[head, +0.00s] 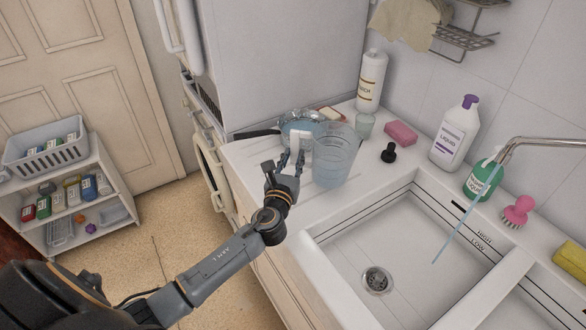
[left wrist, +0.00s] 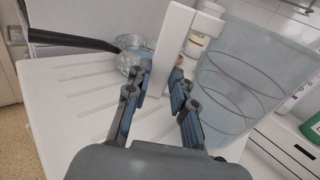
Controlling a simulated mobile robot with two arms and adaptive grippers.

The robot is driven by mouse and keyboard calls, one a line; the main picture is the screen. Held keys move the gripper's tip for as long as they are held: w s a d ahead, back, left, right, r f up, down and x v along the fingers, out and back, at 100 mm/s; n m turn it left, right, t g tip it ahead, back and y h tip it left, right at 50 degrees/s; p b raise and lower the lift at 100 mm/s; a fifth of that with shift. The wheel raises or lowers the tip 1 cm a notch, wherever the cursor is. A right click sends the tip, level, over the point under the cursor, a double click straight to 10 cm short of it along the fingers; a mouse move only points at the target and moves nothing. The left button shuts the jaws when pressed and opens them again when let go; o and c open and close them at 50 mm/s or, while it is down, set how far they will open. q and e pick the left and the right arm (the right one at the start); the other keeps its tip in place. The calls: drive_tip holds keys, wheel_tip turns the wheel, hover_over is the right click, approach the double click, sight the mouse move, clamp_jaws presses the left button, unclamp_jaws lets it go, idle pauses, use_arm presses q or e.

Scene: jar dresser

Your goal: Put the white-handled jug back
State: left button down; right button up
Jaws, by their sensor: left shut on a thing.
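The jug (head: 334,160) is a clear bluish vessel with a white handle (head: 299,146), standing on the ribbed counter left of the sink. My left gripper (head: 291,163) is at the handle, on the jug's left side. In the left wrist view the jug (left wrist: 250,85) fills the right, and the white handle (left wrist: 168,50) stands between the fingers of my left gripper (left wrist: 162,100), which are shut on it. I see no gap between jug and counter. My right gripper is not in view.
A glass pan (head: 290,122) with a dark handle sits behind the jug. A bleach bottle (head: 371,82), a small cup (head: 365,125), a pink sponge (head: 400,133) and a black stopper (head: 389,153) stand nearby.

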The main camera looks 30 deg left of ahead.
sight(294, 164)
use_arm(q)
drive_tip(key=shift+w+a+f+b, duration=0.1)
drive_tip(key=shift+w+f+b, duration=0.05)
drive_tip(key=shift+f, duration=0.75)
drive_tip(key=shift+w+f+b, duration=0.1)
drive_tip(key=shift+f+b, duration=0.05)
drive_tip(key=shift+f, duration=0.7)
drive_tip(key=shift+f, duration=0.2)
drive_tip(key=c, duration=1.1)
unclamp_jaws()
drive_tip(key=shift+c, duration=0.2)
